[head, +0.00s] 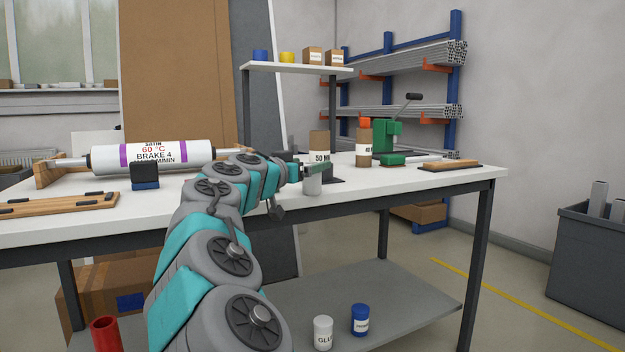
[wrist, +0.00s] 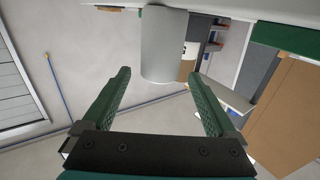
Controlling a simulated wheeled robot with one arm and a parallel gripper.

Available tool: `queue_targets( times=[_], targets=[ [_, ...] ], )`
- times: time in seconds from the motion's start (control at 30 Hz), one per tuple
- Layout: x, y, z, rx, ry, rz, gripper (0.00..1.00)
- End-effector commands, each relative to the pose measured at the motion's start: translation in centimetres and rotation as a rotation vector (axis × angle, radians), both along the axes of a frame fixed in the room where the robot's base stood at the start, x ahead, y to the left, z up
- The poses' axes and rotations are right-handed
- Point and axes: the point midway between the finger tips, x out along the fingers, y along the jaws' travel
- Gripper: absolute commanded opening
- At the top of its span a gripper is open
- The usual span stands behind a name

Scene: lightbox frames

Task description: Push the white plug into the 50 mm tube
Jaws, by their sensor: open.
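A brown tube (head: 319,142) with a white label reading "50 M…" stands upright on the white table, its lower part behind my gripper. My gripper (head: 308,166) is at the table's front edge, in front of the tube. A pale grey-white cylinder (head: 312,184) shows at the gripper; it may be the white plug, but I cannot tell for sure. In the wrist view, my gripper (wrist: 160,76) is open, its green fingers apart. A pale cylinder (wrist: 164,42) shows between and beyond the fingertips; whether they touch it is unclear.
A large white roll (head: 150,157) lies at the left. A raised shelf (head: 290,68) stands behind.

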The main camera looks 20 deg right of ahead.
Motion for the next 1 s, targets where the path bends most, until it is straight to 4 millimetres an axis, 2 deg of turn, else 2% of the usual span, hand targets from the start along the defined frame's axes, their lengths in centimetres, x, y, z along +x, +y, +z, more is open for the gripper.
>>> queue_targets(
  times=[0.43,0.7,0.77,1.0],
  targets=[
    [2.8,-4.0,-0.8,0.002,0.000,0.001,0.93],
    [3.0,-4.5,-0.8,0.000,0.001,0.000,0.93],
    [3.0,-4.5,-0.8,0.000,0.001,0.000,0.88],
    [3.0,-4.4,-0.8,0.000,0.001,0.000,0.61]
  ],
)
